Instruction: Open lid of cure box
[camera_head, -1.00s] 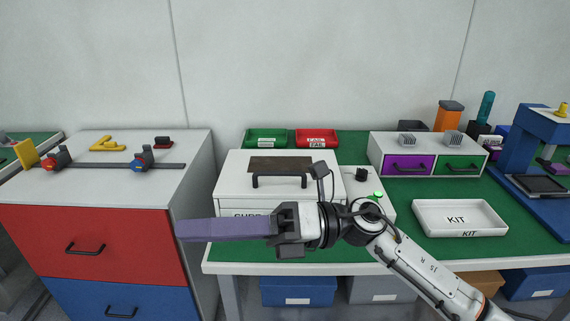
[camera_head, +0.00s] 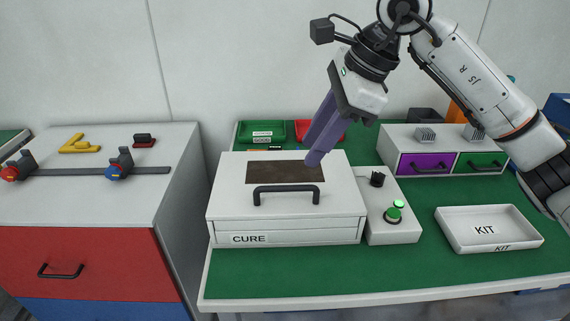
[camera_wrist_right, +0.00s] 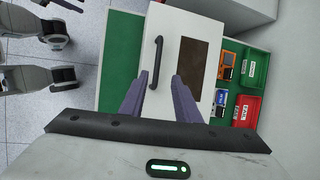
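The cure box (camera_head: 225,205) is a white box with a "CURE" label on its front. Its lid (camera_head: 225,172) is down and has a dark panel and a black bar handle (camera_head: 286,189) near the front edge. My right gripper (camera_head: 314,160) hangs above the right part of the lid, purple fingers pointing down. In the right wrist view its fingers (camera_wrist_right: 158,97) are apart with nothing between them, and the handle (camera_wrist_right: 155,62) lies ahead of them, not gripped. My left gripper is not in view.
A small unit with a green button (camera_head: 393,214) stands right of the box. The white KIT tray (camera_head: 460,237) and a purple-and-green drawer unit (camera_head: 400,137) are farther right. Green (camera_head: 262,130) and red bins stand behind. A drawer cabinet (camera_head: 100,205) is at left.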

